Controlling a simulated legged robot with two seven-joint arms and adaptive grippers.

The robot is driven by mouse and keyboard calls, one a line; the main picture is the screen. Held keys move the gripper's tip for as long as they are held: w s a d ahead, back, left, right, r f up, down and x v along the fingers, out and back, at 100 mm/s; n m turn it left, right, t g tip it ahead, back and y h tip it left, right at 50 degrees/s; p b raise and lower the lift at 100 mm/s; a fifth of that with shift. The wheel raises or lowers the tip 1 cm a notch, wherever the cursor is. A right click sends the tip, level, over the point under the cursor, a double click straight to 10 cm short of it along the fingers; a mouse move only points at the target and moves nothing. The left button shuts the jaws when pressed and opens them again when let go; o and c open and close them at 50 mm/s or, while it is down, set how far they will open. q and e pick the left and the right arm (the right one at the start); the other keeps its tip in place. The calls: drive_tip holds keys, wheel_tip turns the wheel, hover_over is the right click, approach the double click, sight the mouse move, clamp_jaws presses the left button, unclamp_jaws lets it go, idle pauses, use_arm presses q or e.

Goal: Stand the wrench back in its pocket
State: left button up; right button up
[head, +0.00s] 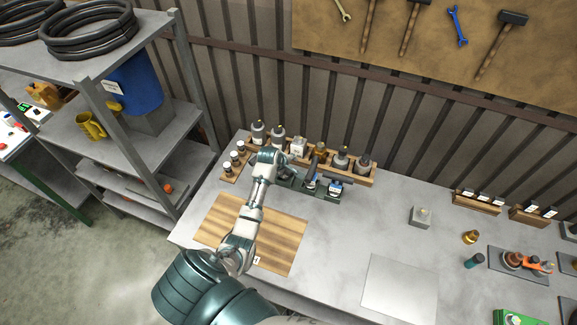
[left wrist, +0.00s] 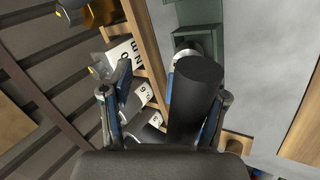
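A dark cylindrical handle (left wrist: 196,95), which I take to be the wrench's, stands between my left gripper's fingers in the left wrist view. It lies close to the right finger, with a gap to the left finger. My left gripper (left wrist: 165,100) looks open around it. The handle's far end meets a metallic round part by a grey-green holder (left wrist: 210,30); whether it sits in a pocket is hidden. In the head view my left gripper (head: 283,170) is over the green holder (head: 322,193) at the bench's back, partly hidden by my wrist. My right gripper is not in view.
A wooden rack (head: 367,176) with several bottles stands behind the holder, close to the gripper. A striped wooden board (head: 285,245) lies under my left arm. A grey block (head: 421,217) and a pale plate (head: 400,287) are to the right. The bench between is clear.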

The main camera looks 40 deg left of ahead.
use_arm(q)
drive_tip(key=shift+s+r, duration=0.1)
drive_tip(key=v, duration=1.1)
drive_tip(key=shift+r, duration=0.25)
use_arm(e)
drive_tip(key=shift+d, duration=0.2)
use_arm(q)
drive_tip(key=shift+s, duration=0.15)
